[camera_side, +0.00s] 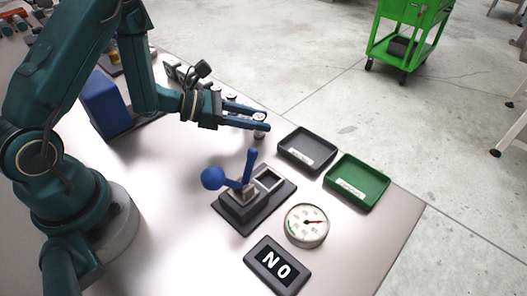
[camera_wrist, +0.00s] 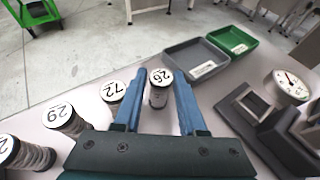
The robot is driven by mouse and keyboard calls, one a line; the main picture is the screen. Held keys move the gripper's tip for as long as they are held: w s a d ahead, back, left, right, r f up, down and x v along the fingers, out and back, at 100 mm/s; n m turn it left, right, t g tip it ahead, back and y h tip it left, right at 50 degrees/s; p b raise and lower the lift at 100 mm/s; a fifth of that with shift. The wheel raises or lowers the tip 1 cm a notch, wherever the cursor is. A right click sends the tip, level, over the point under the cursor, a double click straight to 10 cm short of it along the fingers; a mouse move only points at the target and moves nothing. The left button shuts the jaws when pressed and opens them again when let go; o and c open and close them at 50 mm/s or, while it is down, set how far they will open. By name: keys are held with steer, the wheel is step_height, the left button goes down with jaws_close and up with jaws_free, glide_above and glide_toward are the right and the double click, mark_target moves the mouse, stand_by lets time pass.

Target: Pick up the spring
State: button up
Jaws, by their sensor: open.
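A spring with a round white numbered top (camera_wrist: 158,92) stands upright on the table, between the two blue fingers of my gripper (camera_wrist: 158,84) in the wrist view. A gap shows on both sides of it, and the fingers are open. In the side view my gripper (camera_side: 264,119) reaches right, with its fingertips at this spring (camera_side: 259,133); they partly hide it. Other springs with numbered tops stand in a row to the left in the wrist view: one marked 72 (camera_wrist: 114,92), one marked 29 (camera_wrist: 62,118) and one at the left edge (camera_wrist: 28,155).
A grey tray (camera_side: 307,150) and a green tray (camera_side: 357,182) lie to the right. A lever device with a blue ball (camera_side: 212,178), a round dial (camera_side: 307,225) and a black "NO" plate (camera_side: 277,265) are nearer. A blue box (camera_side: 104,103) stands left.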

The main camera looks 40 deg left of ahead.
mark_target(271, 135)
steer(key=shift+x, duration=1.85)
jaws_close()
steer(key=shift+r, duration=0.15)
